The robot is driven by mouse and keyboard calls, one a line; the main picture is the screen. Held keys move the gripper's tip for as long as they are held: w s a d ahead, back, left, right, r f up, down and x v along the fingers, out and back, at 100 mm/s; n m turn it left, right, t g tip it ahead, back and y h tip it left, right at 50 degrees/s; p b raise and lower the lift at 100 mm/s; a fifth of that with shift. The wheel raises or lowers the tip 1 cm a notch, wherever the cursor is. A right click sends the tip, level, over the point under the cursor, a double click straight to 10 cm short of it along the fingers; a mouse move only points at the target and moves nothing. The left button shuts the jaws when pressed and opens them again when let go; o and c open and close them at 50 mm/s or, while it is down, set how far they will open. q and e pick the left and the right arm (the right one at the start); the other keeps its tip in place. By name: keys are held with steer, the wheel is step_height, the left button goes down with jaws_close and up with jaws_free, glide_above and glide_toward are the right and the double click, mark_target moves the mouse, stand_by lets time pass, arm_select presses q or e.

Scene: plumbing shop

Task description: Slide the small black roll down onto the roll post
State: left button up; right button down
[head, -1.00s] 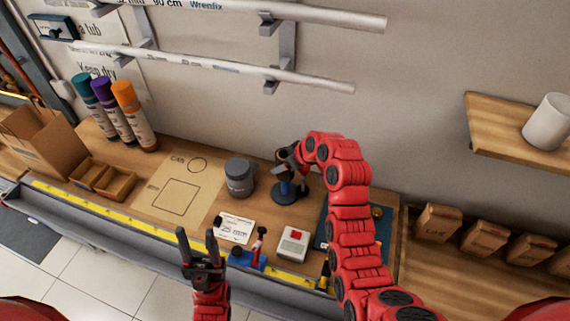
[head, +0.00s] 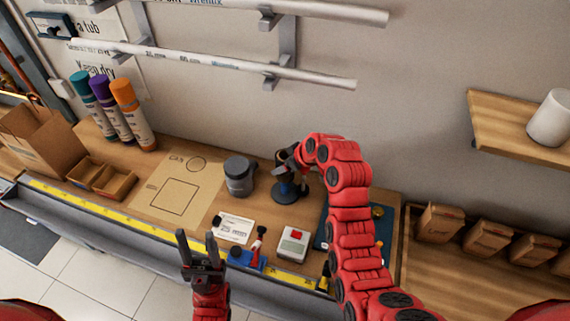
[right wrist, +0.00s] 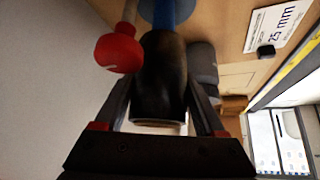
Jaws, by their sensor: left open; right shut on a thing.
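The small black roll (right wrist: 160,80) is between the fingers of my right gripper (right wrist: 160,115), which is shut on it. In the head view the right gripper (head: 288,157) holds the roll above the base of the roll post (head: 286,190). The post has a blue upright on a round dark base. In the right wrist view the blue upright (right wrist: 173,14) shows just beyond the roll, roughly in line with it. I cannot tell whether the post's tip is inside the roll. My left gripper (head: 200,258) is open and empty at the bench's front edge.
A dark grey jar (head: 239,176) stands left of the post. A white box with a red button (head: 292,244) and a white card (head: 233,229) lie in front. A red knob on a stick (right wrist: 118,52) is close beside the roll. A marked board (head: 177,190) is farther left.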

steer(key=shift+f+b, duration=0.85)
steer(key=shift+f, duration=0.35)
jaws_free()
steer(key=shift+r, duration=0.1)
steer(key=shift+s+d+r, duration=0.2)
steer(key=shift+d+r, duration=0.1)
steer(key=shift+r, duration=0.15)
steer(key=p+v, duration=0.5)
steer(key=v, duration=1.1)
steer(key=shift+p, duration=0.4)
steer(key=shift+s, duration=0.15)
